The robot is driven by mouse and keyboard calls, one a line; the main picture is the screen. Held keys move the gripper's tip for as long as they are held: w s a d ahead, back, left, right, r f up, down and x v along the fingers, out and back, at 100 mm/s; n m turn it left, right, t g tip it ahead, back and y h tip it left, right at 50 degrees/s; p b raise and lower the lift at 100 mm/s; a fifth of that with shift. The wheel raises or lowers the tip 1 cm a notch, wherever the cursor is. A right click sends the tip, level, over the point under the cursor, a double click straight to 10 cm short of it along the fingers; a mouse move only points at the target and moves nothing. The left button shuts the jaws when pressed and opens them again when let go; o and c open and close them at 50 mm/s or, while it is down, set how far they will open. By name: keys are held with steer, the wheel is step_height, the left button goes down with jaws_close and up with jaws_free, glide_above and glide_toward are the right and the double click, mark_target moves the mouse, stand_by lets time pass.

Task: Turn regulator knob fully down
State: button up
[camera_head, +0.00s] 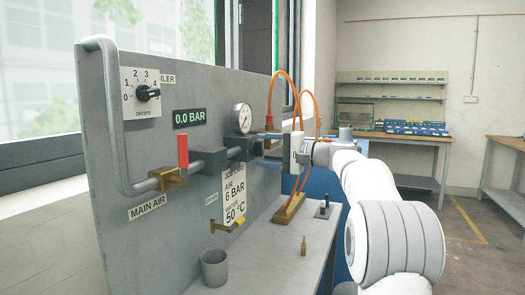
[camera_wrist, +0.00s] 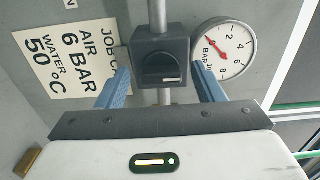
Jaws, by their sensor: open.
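The regulator is a dark block on a grey pipe, with a round black knob (camera_wrist: 162,69) on its face. The knob has a short pale mark near its lower right edge. My gripper (camera_wrist: 163,72) is open, with one blue finger on each side of the regulator block; I cannot tell whether they touch it. The round gauge (camera_wrist: 224,49) beside the regulator has a red needle pointing to the upper left.
The grey panel (camera_head: 120,190) carries a digital display (camera_head: 189,117) reading 0.0 BAR, a drops dial (camera_head: 147,93), a red valve handle (camera_head: 183,151) and a job card (camera_head: 234,190). A grey cup (camera_head: 214,268) stands on the bench. Orange hoses (camera_head: 271,92) loop near my arm.

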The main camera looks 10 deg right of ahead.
steer(key=v, duration=0.7)
steer(key=shift+p, duration=0.3)
steer(key=s+a+f+n+g+h+p, duration=0.15)
steer(key=s+a+g+h+p, duration=0.3)
steer(key=s, duration=0.45)
steer(key=s+a+f+g+h+p, duration=0.1)
steer(key=s+a+f+h+p, duration=0.2)
steer(key=s+a+p, duration=0.4)
steer(key=s+d+f+n+h+p, duration=0.1)
steer(key=s+f+h+p, duration=0.1)
steer(key=s, duration=0.5)
steer(key=s+d+f+n+g+h+p, duration=0.1)
steer(key=s+d+n+h+p, duration=0.1)
steer(key=s, duration=0.5)
steer(key=s+d+f+n+g+h+p, duration=0.1)
steer(key=s+d+f+n+h+p, duration=0.1)
steer(key=s+p, duration=0.4)
steer(key=shift+s+f+h, duration=0.35)
steer(key=shift+s+h, duration=0.2)
steer(key=shift+h, duration=0.2)
